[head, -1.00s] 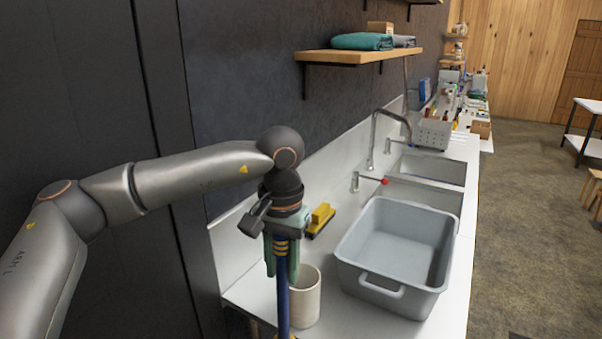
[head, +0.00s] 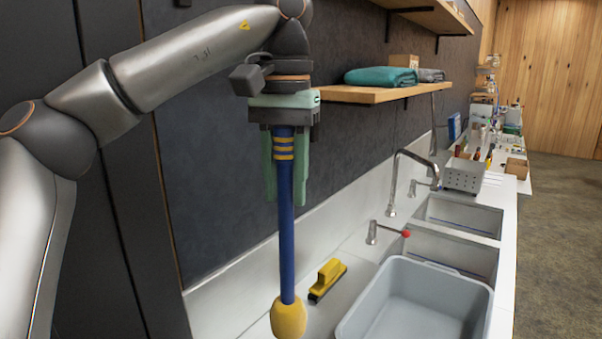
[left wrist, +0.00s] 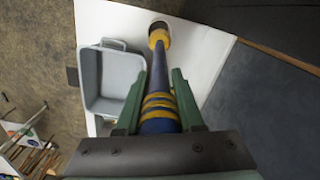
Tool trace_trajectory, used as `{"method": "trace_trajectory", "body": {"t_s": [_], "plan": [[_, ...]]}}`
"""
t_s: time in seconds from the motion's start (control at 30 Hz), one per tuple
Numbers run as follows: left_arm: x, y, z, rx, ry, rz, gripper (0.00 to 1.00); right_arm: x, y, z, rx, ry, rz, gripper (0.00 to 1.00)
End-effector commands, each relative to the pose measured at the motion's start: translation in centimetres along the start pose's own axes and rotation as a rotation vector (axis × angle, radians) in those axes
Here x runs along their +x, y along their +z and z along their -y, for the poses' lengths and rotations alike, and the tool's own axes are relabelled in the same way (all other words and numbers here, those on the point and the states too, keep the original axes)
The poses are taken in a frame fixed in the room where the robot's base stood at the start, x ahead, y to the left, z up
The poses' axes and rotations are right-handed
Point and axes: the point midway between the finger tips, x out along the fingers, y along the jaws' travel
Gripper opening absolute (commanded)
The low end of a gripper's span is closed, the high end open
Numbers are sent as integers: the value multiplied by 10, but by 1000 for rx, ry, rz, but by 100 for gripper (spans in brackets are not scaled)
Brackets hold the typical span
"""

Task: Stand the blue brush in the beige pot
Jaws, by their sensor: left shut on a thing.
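The blue brush (head: 286,215) has a dark blue handle with yellow bands near the top and a rounded yellow lower end. My left gripper (head: 285,175) is shut on its upper handle and holds it upright, hanging above the counter. The brush also shows in the left wrist view (left wrist: 158,75), pointing away from the camera. Just past its yellow end there, a small round rim with a dark inside, seemingly the beige pot (left wrist: 158,23), is partly covered by the brush. The pot is out of the head view. My right gripper is not in view.
A grey tub (head: 410,305) stands on the white counter to the right of the brush. A yellow-handled scrubber (head: 328,277) lies near the wall. Behind are a tap (head: 395,180) and sinks. A wooden shelf (head: 380,95) with a folded teal cloth juts from the wall.

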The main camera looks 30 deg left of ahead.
Motion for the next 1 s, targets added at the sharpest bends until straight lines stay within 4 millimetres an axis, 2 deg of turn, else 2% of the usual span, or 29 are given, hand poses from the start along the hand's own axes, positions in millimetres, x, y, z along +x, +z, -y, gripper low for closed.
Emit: {"method": "trace_trajectory", "body": {"t_s": [0.2,0.83,1.0], "plan": [[10,0,0,2,-1,3,0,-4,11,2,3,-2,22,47],[60,0,0,2,0,2,0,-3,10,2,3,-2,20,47],[76,0,0,0,0,0,0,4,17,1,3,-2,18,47]]}}
